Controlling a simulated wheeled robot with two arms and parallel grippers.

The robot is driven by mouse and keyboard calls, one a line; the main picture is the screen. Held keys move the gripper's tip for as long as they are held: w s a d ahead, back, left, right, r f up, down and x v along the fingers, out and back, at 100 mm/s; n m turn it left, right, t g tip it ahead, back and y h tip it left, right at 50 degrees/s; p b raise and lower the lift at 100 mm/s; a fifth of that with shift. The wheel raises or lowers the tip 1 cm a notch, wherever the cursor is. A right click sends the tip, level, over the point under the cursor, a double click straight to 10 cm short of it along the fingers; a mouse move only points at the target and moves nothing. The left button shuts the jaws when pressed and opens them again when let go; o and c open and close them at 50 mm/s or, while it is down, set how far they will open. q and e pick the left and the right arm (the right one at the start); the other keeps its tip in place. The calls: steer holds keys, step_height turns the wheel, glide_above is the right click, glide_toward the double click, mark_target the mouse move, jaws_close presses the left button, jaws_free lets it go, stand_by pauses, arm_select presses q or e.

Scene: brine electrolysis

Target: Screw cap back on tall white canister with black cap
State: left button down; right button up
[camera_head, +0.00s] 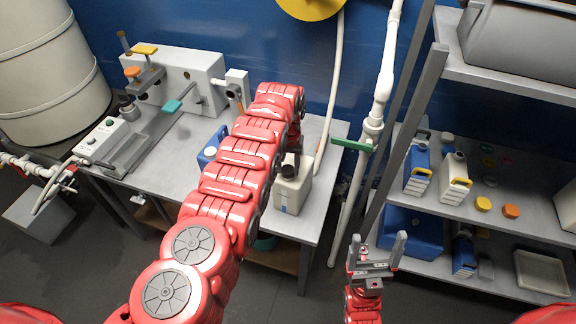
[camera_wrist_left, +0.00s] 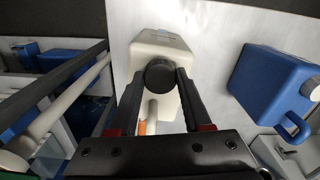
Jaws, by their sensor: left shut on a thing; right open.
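The tall white canister (camera_head: 292,194) stands upright near the right front corner of the grey table, under my left forearm. It also shows in the left wrist view (camera_wrist_left: 152,42). The black cap (camera_wrist_left: 160,75) is at the canister's mouth, between the fingers of my left gripper (camera_wrist_left: 160,80). In the head view the cap (camera_head: 289,171) shows just below my left gripper (camera_head: 292,160). The left gripper is shut on the cap from above. I cannot tell how far the cap sits on the thread. My right gripper (camera_head: 377,246) is open, empty, and well away to the right.
A blue canister (camera_head: 209,148) stands left of my left arm; it is also in the left wrist view (camera_wrist_left: 272,85). Bench equipment (camera_head: 175,80) fills the table's back left. A shelf rack (camera_head: 470,190) with bottles and loose caps stands right, beyond a white pipe (camera_head: 381,90).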

arm_select(q)
steer(key=shift+f+b, duration=0.65)
steer(key=shift+f, duration=0.15)
stand_by(2.3)
steer(key=shift+a+m, duration=0.1)
steer(key=shift+m, duration=0.8)
steer(key=m+b, duration=0.1)
steer(key=m, duration=0.2)
steer(key=shift+f, duration=0.15)
steer(key=shift+m, duration=0.5)
